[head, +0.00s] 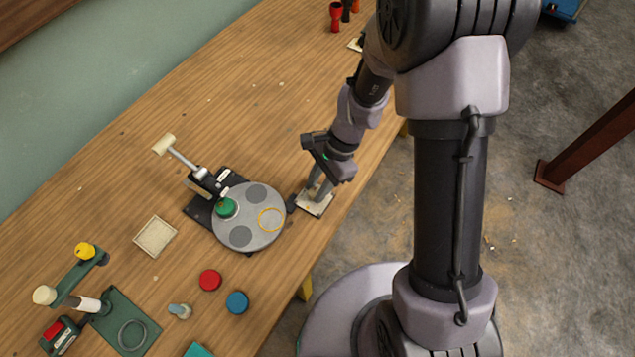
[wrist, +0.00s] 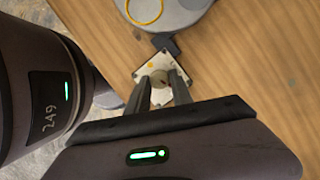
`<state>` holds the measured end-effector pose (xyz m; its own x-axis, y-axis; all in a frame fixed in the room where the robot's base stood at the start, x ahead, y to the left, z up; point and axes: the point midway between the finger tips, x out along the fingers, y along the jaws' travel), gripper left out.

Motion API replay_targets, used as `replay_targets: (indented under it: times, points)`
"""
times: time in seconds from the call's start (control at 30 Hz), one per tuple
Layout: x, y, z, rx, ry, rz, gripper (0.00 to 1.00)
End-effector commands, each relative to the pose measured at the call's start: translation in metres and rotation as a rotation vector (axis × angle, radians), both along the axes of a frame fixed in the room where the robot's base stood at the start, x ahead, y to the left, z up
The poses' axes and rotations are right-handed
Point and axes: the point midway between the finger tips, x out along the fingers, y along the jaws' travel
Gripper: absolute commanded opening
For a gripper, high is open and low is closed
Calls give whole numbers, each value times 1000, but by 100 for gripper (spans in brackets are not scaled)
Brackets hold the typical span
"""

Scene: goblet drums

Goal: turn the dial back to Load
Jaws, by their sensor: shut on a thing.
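The dial is a small round tan knob (wrist: 162,76) on a whitish square plate (wrist: 151,66) on the table. In the head view the plate (head: 312,208) lies near the table's front edge, just right of a grey turntable disc (head: 262,198). My gripper (head: 318,189) reaches down over the plate. In the wrist view my gripper (wrist: 161,84) has its two fingers on either side of the knob, shut on it. A dark mark shows on the knob and a small orange dot on the plate. The dial's lettering is too small to read, so its setting cannot be told.

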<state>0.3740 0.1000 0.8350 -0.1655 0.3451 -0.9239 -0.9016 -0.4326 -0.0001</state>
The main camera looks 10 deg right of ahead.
Motion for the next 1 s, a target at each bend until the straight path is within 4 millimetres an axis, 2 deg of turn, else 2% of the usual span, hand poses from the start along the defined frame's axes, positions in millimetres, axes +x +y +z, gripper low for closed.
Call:
replay_targets:
  times: [1.0]
  points:
    - [5,7,2,0,0,945,0]
